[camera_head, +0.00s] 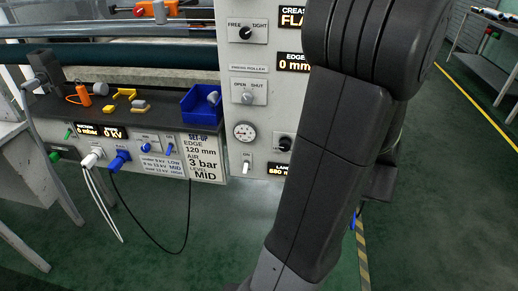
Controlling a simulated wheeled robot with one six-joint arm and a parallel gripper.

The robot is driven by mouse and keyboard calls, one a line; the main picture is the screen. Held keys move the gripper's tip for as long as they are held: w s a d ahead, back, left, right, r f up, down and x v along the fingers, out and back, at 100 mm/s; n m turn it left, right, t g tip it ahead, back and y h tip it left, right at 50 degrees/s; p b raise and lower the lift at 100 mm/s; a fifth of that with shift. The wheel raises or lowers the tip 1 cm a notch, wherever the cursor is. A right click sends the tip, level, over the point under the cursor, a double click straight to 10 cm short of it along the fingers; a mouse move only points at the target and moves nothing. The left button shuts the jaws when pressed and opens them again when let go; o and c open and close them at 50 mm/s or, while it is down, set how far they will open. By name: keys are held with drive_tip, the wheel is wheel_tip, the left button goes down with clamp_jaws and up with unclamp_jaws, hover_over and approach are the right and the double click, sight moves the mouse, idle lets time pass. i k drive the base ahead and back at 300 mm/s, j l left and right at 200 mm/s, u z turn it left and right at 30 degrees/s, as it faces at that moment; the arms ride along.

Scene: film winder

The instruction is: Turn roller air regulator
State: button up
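The control panel (217,60) stands upright left of my arm. On it, a round pressure gauge (245,133) sits below the press-roller label, and its needle is too small to read. A black knob (284,146) lies right of the gauge, partly hidden by my arm; I cannot tell if it is the roller air regulator. A grey OPEN/SHUT knob (247,97) is above the gauge. A set-up card (204,158) reads air 3 bar. My gripper is not visible; my arm blocks the view.
A white ON switch (246,167) and a FREE/TIGHT knob (247,32) are on the panel. A shelf left holds a blue bin (200,107) and yellow parts (127,97). A black cable (151,234) hangs below. Green floor is open below the panel; a rack (482,50) stands far right.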

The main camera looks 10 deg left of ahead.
sight(284, 146)
drive_tip(key=l+u, duration=0.5)
drive_tip(key=u, duration=0.2)
drive_tip(key=k+l+u, duration=0.1)
drive_tip(key=u, duration=0.25)
drive_tip(key=l, duration=0.1)
